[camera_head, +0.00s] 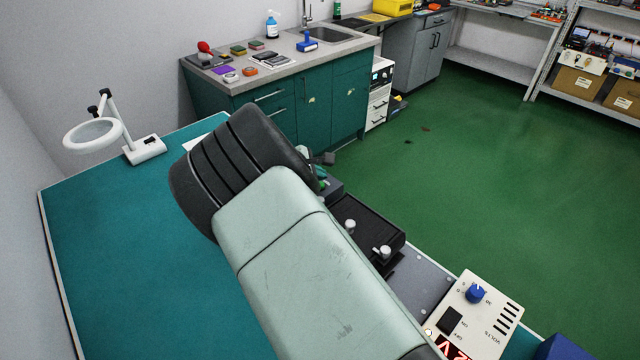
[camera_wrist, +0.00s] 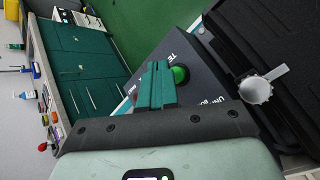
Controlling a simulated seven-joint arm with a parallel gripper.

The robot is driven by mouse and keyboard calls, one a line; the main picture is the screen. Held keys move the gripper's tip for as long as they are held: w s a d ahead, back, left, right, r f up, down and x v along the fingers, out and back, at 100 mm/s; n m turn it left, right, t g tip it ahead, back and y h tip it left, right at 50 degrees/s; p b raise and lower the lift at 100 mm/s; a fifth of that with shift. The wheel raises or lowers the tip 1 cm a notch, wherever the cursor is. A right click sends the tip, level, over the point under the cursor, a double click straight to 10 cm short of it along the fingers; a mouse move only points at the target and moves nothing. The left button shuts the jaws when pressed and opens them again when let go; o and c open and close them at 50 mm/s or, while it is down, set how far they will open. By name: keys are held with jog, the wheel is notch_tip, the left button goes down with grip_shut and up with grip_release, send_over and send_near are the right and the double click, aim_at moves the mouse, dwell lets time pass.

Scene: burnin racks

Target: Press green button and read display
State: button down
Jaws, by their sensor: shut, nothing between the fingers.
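The green button (camera_wrist: 180,75) is round and sits on the sloped top of a dark box (camera_wrist: 203,70) with white lettering, partly hidden. My gripper (camera_wrist: 156,68) has teal fingers, shut together with nothing between them. In the wrist view the fingertips appear just left of the button; I cannot tell whether they touch it. In the head view my arm hides most of the box and the button. A red lit display (camera_head: 455,347) is on a cream unit (camera_head: 483,300) marked VOLTS, cut off by the bottom edge, so its reading is not clear.
A black fixture (camera_head: 368,226) with pale knobs stands beside the dark box; its metal lever (camera_wrist: 258,90) is close to the button's right in the wrist view. A magnifier lamp (camera_head: 95,132) stands on the teal bench (camera_head: 110,240). The bench's left part is clear.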

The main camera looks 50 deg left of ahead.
jog(key=shift+r, duration=0.15)
jog(key=shift+r, duration=2.45)
